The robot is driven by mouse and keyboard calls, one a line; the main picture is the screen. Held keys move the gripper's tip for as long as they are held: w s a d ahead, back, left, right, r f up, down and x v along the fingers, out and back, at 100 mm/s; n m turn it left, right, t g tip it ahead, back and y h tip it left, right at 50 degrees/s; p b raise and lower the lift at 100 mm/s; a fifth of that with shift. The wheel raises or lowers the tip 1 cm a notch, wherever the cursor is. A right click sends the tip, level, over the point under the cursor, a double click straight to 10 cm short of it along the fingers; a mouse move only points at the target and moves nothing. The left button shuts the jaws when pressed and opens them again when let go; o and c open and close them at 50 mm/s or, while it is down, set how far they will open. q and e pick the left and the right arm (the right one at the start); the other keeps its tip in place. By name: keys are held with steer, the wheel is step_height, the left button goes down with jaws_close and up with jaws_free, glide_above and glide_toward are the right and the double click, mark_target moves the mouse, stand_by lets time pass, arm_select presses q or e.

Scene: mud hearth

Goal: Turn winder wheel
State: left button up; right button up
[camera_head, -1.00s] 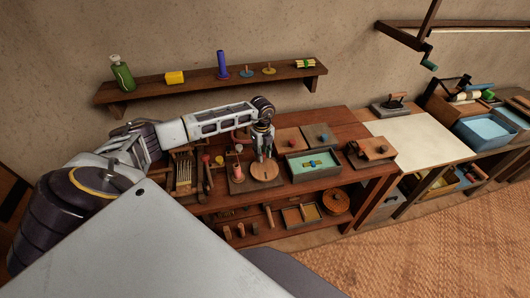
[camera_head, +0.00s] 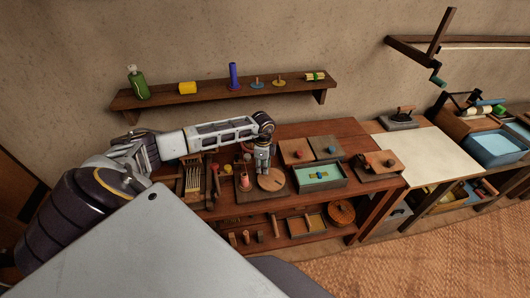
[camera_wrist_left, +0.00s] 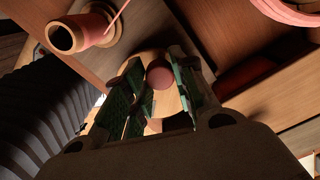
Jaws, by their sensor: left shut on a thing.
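The winder wheel (camera_head: 273,182) is a pale round wooden disc lying flat on a dark base board on the bench. My left gripper (camera_head: 263,171) points down at its left rear edge. In the left wrist view the green-padded fingers (camera_wrist_left: 156,95) are shut around a round, pinkish wooden peg (camera_wrist_left: 158,75), seemingly the wheel's handle. The pale wheel (camera_wrist_left: 148,62) shows partly behind them. A spool with pink thread (camera_head: 244,181) stands left of the wheel and shows at the upper left in the left wrist view (camera_wrist_left: 80,32). My right gripper is out of view.
A teal tray (camera_head: 320,183) lies right of the wheel, with lidded boards behind it. A rack with pale rods (camera_head: 193,183) stands to the left. A wall shelf (camera_head: 215,92) with a green bottle runs above. The cream tabletop (camera_head: 424,154) is clear.

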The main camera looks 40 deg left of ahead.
arm_select(q)
steer(key=n, duration=0.1)
steer(key=s+n+p, duration=0.1)
steer(key=n, duration=0.1)
steer(key=shift+r, duration=0.15)
steer(key=shift+s+d+n+p, duration=0.15)
steer(key=shift+s+n, duration=0.1)
steer(key=shift+n, duration=0.4)
steer(key=shift+s+d+n+p, duration=0.15)
steer(key=shift+s+n, duration=0.1)
steer(key=shift+n, duration=0.4)
steer(key=shift+a, duration=0.1)
steer(key=o, duration=1)
steer(key=shift+s, duration=0.1)
steer(key=shift+o, duration=0.2)
steer(key=shift+r, duration=0.75)
step_height(320, 180, up, 10)
steer(key=shift+r, duration=0.15)
